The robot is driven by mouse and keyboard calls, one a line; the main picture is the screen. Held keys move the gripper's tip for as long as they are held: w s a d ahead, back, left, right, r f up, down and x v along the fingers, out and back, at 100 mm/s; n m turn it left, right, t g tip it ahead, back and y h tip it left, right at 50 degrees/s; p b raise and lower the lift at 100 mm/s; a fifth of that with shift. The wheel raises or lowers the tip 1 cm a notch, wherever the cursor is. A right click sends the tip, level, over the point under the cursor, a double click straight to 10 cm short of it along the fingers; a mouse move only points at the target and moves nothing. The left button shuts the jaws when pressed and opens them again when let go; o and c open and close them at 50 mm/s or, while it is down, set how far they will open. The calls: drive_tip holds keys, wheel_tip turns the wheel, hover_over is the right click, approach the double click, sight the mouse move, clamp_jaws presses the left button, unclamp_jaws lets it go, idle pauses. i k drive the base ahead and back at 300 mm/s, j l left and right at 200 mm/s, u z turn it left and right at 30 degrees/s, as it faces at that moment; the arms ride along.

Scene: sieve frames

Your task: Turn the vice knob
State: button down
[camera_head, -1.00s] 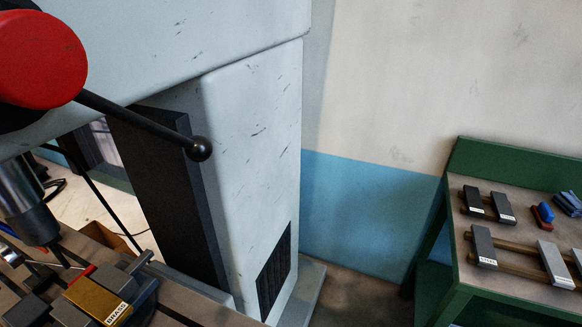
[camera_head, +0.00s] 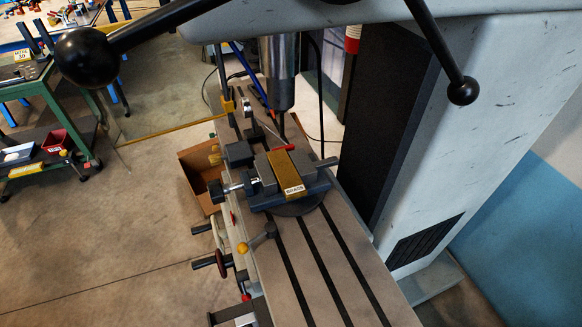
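A grey-blue machine vice (camera_head: 318,188) sits on the slotted table of a large milling or drilling machine, near the middle of the view. A gold block labelled BRASS (camera_head: 284,170) lies between its jaws. A dark knob on a screw (camera_head: 216,191) sticks out from the vice's left side, over the table's edge. A short lever with a yellow ball (camera_head: 243,248) stands at the table's front-left edge; I cannot tell whether it belongs to the vice. My gripper is not in view.
A grey spindle (camera_head: 279,75) hangs just behind the vice. Black-ball levers (camera_head: 87,57) cross the top foreground. Handwheels (camera_head: 222,263) line the table's left side. A cardboard box (camera_head: 195,178) stands on the floor behind them. The floor at left is mostly clear, with a green bench (camera_head: 45,100) beyond.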

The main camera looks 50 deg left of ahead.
sight(217, 191)
drive_tip(key=u, duration=1.25)
